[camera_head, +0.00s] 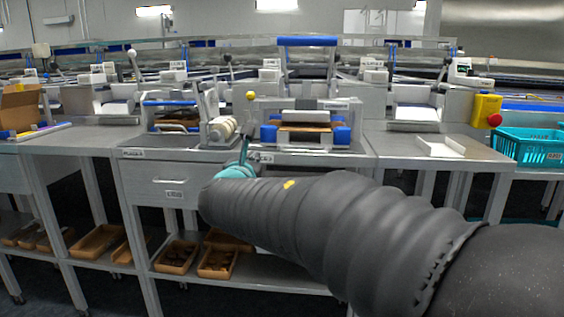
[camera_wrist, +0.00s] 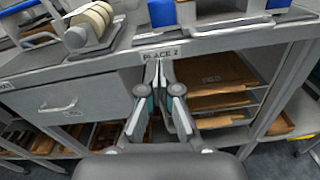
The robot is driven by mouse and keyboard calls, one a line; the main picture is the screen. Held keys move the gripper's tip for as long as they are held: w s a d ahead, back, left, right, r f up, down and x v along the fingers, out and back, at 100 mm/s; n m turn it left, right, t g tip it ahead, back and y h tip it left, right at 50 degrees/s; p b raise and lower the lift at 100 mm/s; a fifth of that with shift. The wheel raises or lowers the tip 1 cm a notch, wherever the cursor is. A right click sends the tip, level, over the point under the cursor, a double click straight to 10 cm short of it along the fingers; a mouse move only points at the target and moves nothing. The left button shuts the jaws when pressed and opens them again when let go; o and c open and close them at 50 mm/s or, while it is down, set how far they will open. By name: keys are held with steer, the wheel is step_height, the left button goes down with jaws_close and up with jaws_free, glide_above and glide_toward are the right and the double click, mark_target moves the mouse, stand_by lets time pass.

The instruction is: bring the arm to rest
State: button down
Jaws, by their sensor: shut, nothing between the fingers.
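My gripper (camera_wrist: 157,75) is shut and empty in the wrist view, its two fingers together in front of the bench edge, just below the label "PLACE 2" (camera_wrist: 162,54). I cannot tell whether the fingertips touch the bench. In the head view my arm reaches in from the lower right, covered in a dark ribbed sleeve.
The grey bench (camera_head: 70,138) carries several machines with levers. A drawer (camera_wrist: 80,105) is left of my gripper. Orange trays (camera_head: 176,257) lie on the lower shelf. A teal crate (camera_head: 527,147) and a white tray (camera_head: 440,147) stand at the right.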

steer(key=s+d+f+m+g+h, duration=0.2)
steer(key=s+d+f+m+g, duration=0.4)
steer(key=f+m, duration=0.25)
steer(key=s+d+f+m+g+h, duration=0.1)
steer(key=s+d+f+m+g, duration=0.2)
steer(key=s+d+f+m, duration=0.45)
steer(key=s+d+f+m+g+y, duration=0.1)
steer(key=s+d+f+m+y, duration=0.1)
steer(key=s+d+m, duration=0.4)
steer(key=s+d+f+m+g+y, duration=0.2)
steer(key=s+d+m, duration=0.5)
steer(key=s+m, duration=0.4)
steer(key=s, duration=0.4)
steer(key=shift+d+f+m, duration=0.25)
steer(key=shift+d+m, duration=0.05)
steer(key=shift+d, duration=0.15)
